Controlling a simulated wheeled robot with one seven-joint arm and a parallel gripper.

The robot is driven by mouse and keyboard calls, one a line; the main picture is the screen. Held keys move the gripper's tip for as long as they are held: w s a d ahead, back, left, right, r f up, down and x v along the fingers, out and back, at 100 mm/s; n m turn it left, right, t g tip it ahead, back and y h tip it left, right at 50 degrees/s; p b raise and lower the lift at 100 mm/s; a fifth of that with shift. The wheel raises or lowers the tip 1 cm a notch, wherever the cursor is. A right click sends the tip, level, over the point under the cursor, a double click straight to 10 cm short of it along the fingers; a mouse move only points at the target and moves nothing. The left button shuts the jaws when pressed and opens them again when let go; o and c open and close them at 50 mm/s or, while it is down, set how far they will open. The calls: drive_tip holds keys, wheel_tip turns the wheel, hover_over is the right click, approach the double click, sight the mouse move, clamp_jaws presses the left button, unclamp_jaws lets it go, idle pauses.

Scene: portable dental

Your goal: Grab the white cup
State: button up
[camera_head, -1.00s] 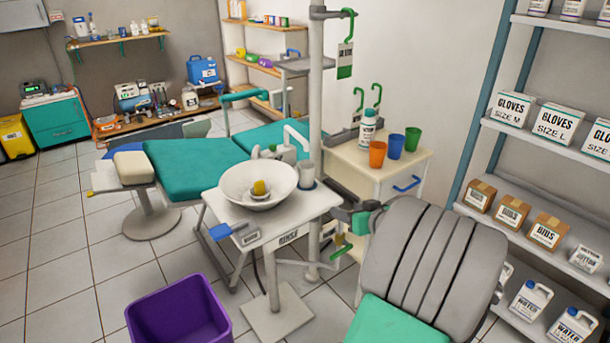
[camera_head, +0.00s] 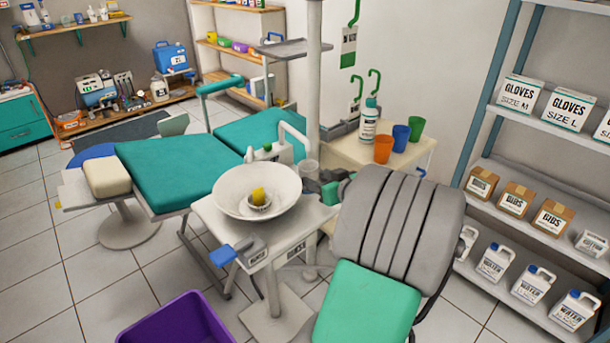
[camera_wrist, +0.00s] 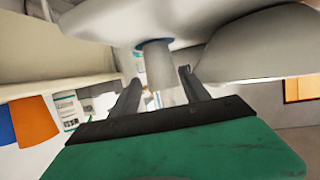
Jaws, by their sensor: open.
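The white cup (camera_head: 310,168) stands on the rinse stand, right beside the white bowl (camera_head: 257,191). In the wrist view, which looks upside down, the cup (camera_wrist: 159,66) shows with a blue ring at its base. My gripper (camera_wrist: 157,84) is open, with one dark finger on each side of the cup in that view. I cannot tell whether the cup is fully between the fingers or just beyond the tips. No finger clearly touches it. In the head view my gripper (camera_head: 326,179) is at the cup's right, partly behind the grey chair back.
A white faucet (camera_head: 295,138) rises behind the cup, near a vertical pole (camera_head: 313,90). Orange (camera_head: 383,149), blue (camera_head: 400,138) and green (camera_head: 416,128) cups and a bottle (camera_head: 369,121) stand on the side cabinet.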

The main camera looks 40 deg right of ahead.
sight(313, 176)
drive_tip(key=x, duration=0.6)
drive_tip(key=shift+w+b, duration=0.1)
drive_tip(key=shift+b, duration=0.3)
drive_tip(key=c, duration=0.9)
drive_tip(key=shift+c, duration=0.2)
